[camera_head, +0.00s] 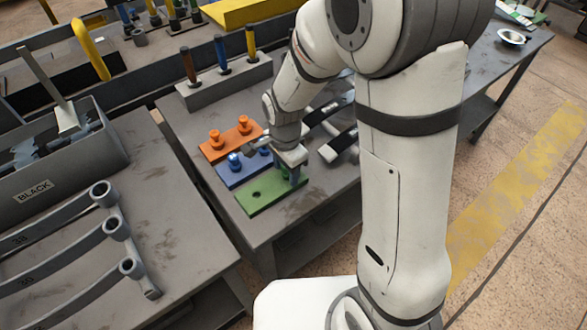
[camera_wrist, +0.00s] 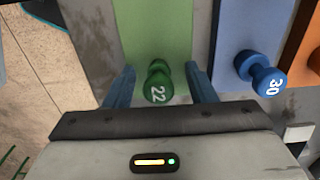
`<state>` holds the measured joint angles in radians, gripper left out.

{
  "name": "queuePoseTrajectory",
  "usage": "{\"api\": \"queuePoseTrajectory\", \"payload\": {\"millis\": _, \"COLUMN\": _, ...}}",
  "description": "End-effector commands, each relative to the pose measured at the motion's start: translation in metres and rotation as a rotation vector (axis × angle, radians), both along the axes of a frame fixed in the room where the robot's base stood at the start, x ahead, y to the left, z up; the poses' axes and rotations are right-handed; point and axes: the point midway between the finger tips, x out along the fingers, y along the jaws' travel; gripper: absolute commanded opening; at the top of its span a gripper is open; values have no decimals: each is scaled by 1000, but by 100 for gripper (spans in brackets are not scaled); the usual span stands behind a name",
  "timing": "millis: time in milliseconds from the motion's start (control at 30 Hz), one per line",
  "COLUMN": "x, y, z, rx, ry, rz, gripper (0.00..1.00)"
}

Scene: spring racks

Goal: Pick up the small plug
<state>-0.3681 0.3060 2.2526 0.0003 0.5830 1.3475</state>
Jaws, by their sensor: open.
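The green plug (camera_wrist: 157,82), marked 22, stands on the green plate (camera_wrist: 160,25) in the wrist view. It is the smallest-looking plug there; the blue plug (camera_wrist: 262,72) beside it is marked 30. My gripper (camera_wrist: 161,80) is open, with one blue finger on each side of the green plug and a visible gap on both sides. In the head view my gripper (camera_head: 293,175) points down over the right end of the green plate (camera_head: 262,200). The green plug is mostly hidden there behind the fingers.
The blue plate (camera_head: 233,178) and the orange plate (camera_head: 215,152), each with plugs, lie beside the green plate. A grey block (camera_head: 227,88) with upright coloured pegs stands behind. Dark bars (camera_head: 340,145) lie to the right. Another table (camera_head: 165,225) with long wrenches is at left.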

Motion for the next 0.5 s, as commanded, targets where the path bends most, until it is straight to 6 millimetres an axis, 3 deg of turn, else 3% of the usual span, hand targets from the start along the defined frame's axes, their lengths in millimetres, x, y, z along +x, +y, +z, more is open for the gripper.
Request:
{"api": "queuePoseTrajectory", "payload": {"millis": 67, "x": 0, "y": 0, "z": 0, "rx": 0, "ry": 0, "rz": 1, "gripper": 50}}
{"api": "queuePoseTrajectory", "payload": {"millis": 500, "x": 0, "y": 1, "z": 1, "rx": 1, "ry": -1, "rz": 2, "gripper": 14}}
